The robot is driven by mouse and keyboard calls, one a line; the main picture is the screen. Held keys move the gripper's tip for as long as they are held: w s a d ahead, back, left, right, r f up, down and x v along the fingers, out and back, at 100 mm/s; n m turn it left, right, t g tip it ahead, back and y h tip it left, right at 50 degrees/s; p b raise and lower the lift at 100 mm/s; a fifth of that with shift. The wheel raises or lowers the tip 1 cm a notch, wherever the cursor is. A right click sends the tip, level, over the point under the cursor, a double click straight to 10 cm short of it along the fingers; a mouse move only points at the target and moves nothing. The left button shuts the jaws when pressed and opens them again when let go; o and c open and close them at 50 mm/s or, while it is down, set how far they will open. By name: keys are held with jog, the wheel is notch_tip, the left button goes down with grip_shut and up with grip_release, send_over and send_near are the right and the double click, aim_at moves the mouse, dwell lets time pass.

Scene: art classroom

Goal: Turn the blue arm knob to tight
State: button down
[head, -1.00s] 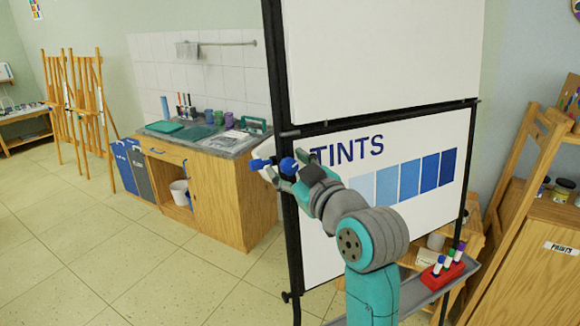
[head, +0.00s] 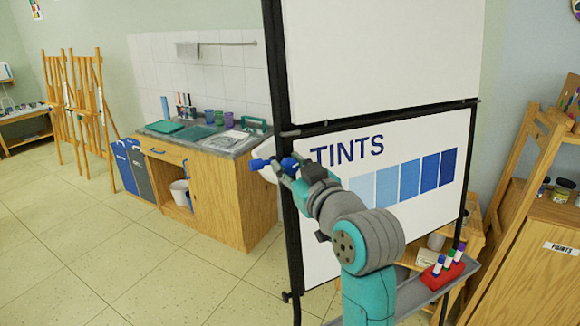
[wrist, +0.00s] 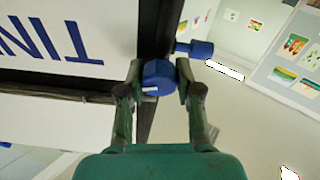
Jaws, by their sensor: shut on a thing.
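The blue knob (wrist: 158,76) sits on the black frame of the display board, with a short white mark on its face in the wrist view. My gripper (wrist: 160,82) is shut on it, one finger on each side. In the head view the blue knob (head: 290,162) is partly hidden by my gripper (head: 287,170) at the board's left post. A second blue piece (wrist: 198,49) sticks out beyond the knob, and it also shows to the left in the head view (head: 258,164). No words for tight or loose can be read.
The board's black post (head: 279,90) and white TINTS panel (head: 345,220) stand close to my arm. A red marker holder (head: 443,273) sits on the grey tray (head: 415,298) at the lower right. A wooden sink cabinet (head: 222,195) stands behind; the floor at left is clear.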

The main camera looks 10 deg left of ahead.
jog(key=m+h, duration=0.1)
jog(key=m, duration=0.4)
jog(key=shift+t, duration=0.3)
jog(key=shift+m+h, duration=0.6)
jog(key=shift+m, duration=1.6)
jog(key=c, duration=0.8)
grip_release()
jog(key=shift+o, duration=0.2)
jog(key=v, duration=1.2)
jog(key=shift+f, duration=0.1)
